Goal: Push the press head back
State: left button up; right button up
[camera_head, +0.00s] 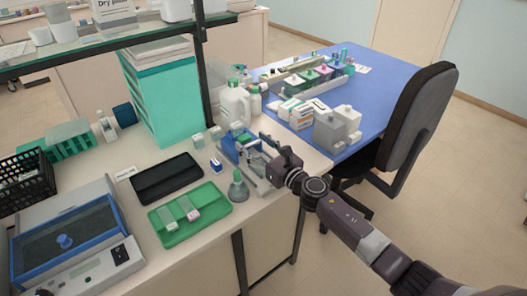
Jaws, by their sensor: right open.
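A small blue and grey device (231,149), which looks like the press, stands near the right end of the bench. Its press head cannot be told apart clearly from the parts around it. My right gripper (254,160) reaches in from the right over the bench edge and is open, with its fingers at the device's right side. I cannot tell whether the fingers touch it. The gripper partly hides the device's right side. My left gripper is not in view.
A green tray (165,237) with slides, a green-topped bottle (238,188) and a small blue item (216,165) stand in front of the device. White jugs (236,105) stand behind it. A shelf post (206,80) rises behind left. A chair (415,120) stands at right.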

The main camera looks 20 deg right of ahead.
jog(key=v, duration=1.1)
